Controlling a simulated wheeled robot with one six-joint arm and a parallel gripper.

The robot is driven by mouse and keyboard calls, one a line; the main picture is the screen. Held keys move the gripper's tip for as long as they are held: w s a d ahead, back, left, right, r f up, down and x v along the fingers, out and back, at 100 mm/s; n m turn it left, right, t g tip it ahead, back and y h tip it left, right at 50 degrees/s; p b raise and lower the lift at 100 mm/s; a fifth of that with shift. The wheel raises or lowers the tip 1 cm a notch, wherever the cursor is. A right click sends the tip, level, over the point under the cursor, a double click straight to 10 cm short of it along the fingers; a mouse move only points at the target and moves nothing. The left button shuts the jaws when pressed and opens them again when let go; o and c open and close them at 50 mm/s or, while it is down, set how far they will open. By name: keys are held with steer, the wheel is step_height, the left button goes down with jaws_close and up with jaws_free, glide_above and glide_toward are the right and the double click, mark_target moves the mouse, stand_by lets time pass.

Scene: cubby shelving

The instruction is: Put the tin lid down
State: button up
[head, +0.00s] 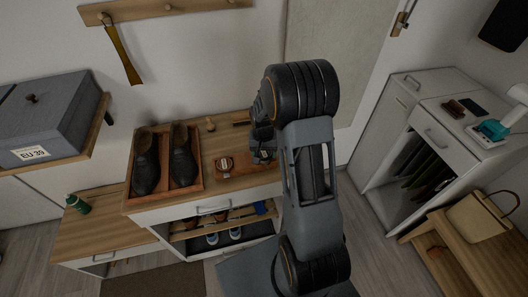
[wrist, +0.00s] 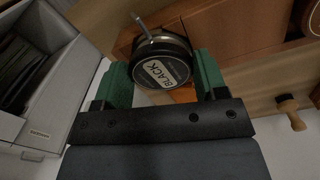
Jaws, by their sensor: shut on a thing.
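The tin lid (wrist: 163,72) is round and dark with a pale "BLACK" label and a thin metal piece at its upper edge. My gripper (wrist: 160,80) is shut on it, a green finger on either side. In the head view my gripper (head: 263,157) is over the right part of the wooden cabinet top, just right of a small round brown-and-pale item (head: 227,164) on a reddish-brown mat (head: 240,171). The lid is too small and hidden there to make out clearly. I cannot tell whether it touches anything below.
A wooden tray (head: 199,160) with two dark shoes (head: 183,162) stands left on the cabinet top. A wall (head: 200,70) is behind; a white cabinet (head: 405,110) stands to the right.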

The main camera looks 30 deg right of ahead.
steer(key=shift+f, duration=0.1)
steer(key=o, duration=0.9)
